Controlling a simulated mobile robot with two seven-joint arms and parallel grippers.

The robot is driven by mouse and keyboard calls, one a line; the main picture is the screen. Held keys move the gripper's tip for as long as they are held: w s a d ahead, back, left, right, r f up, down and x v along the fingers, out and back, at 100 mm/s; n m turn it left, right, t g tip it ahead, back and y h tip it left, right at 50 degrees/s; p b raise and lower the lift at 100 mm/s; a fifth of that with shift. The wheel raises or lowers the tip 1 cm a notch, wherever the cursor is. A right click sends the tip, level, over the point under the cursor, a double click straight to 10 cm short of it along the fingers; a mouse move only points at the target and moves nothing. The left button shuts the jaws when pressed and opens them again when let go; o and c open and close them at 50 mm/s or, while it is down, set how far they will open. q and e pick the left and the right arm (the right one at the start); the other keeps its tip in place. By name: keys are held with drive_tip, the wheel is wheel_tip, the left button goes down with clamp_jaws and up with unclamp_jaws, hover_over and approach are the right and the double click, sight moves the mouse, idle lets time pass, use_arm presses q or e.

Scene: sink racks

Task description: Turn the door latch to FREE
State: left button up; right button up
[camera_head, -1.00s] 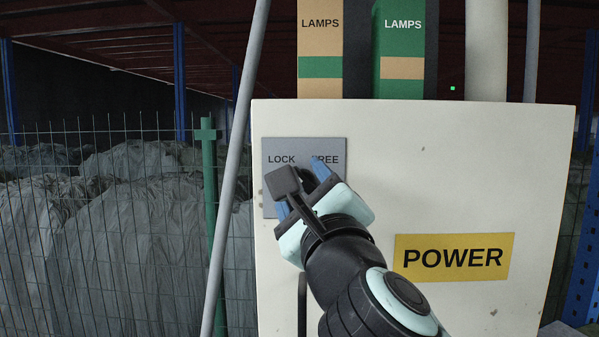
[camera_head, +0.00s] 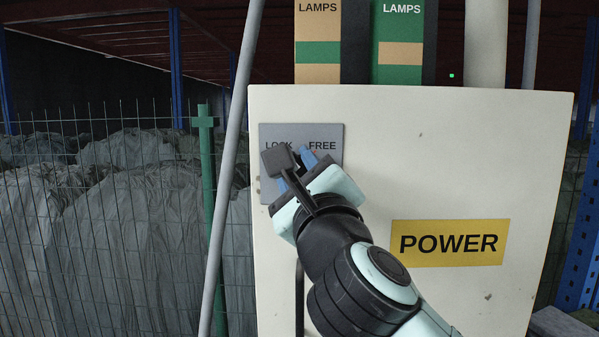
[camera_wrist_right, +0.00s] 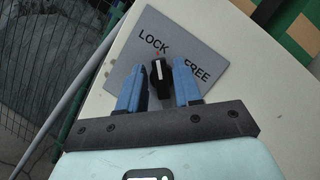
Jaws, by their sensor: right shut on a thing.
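The door latch (camera_wrist_right: 158,85) is a small black knob with a white mark, on a grey plate (camera_wrist_right: 185,40) lettered LOCK and FREE. In the right wrist view its white-marked end points toward a small red spot near LOCK. My right gripper (camera_wrist_right: 158,88) has its blue fingers on both sides of the knob and is shut on it. In the head view the right gripper (camera_head: 294,170) is in front of the plate (camera_head: 330,133) and hides the latch; FREE is readable and LOCK is partly covered. My left gripper is not in view.
The plate is on a pale cabinet door (camera_head: 450,150) with a yellow POWER label (camera_head: 450,243). A slanted grey pole (camera_head: 232,140) and a green mesh fence (camera_head: 205,150) stand at left. Two LAMPS boxes (camera_head: 318,30) are above the cabinet.

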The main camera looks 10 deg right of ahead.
drive_tip(key=m+h+b, duration=0.1)
drive_tip(key=m+h, duration=0.1)
drive_tip(key=m, duration=0.2)
drive_tip(key=m+h+b, duration=0.1)
drive_tip(key=m+h, duration=0.1)
drive_tip(key=m, duration=0.2)
drive_tip(key=m+h+b, duration=0.2)
drive_tip(key=m, duration=0.2)
drive_tip(key=shift+m+h, duration=0.3)
drive_tip(key=shift+m, duration=0.1)
drive_tip(key=m+g+h, duration=0.1)
drive_tip(key=m+h, duration=0.1)
drive_tip(key=m, duration=0.3)
use_arm(q)
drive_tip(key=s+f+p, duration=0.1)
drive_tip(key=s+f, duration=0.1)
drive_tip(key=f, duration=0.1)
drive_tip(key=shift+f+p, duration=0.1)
drive_tip(key=shift+p, duration=0.25)
use_arm(e)
drive_tip(key=m+g+h, duration=0.1)
drive_tip(key=m, duration=0.2)
drive_tip(key=m+g+h, duration=0.1)
drive_tip(key=m, duration=0.2)
drive_tip(key=shift+m+h, duration=0.3)
drive_tip(key=shift+m, duration=0.1)
drive_tip(key=shift+d+m, duration=0.1)
drive_tip(key=shift+m, duration=0.2)
drive_tip(key=o, duration=1.1)
drive_tip(key=shift+c, duration=0.2)
